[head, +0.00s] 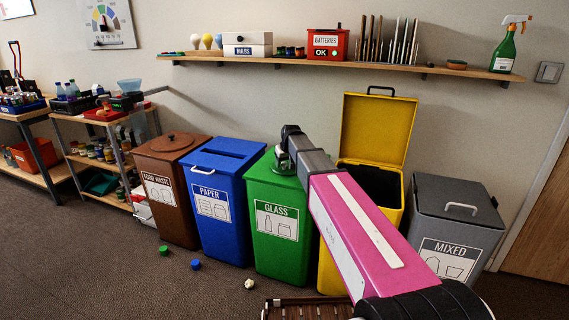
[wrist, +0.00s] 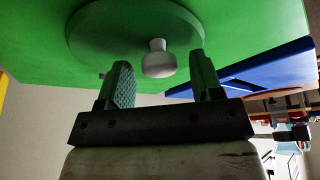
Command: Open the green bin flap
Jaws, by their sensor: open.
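The green bin (head: 281,246), labelled GLASS, stands between the blue and yellow bins. In the wrist view its green top (wrist: 255,28) carries a round green flap (wrist: 100,30) with a white knob (wrist: 158,62). The flap looks closed, lying against the top. My gripper (head: 283,164) is at the bin's top in the head view, and my arm hides part of that top. In the wrist view my gripper (wrist: 160,66) is open, with one finger on each side of the knob in the picture. Gaps show between knob and fingers; I cannot tell the exact depth.
The blue paper bin (head: 219,205) stands close on the left. The yellow bin (head: 376,130) on the right has its lid raised. A grey mixed bin (head: 455,215) stands further right. A shelf (head: 340,65) runs above. Small caps (head: 195,265) lie on the floor.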

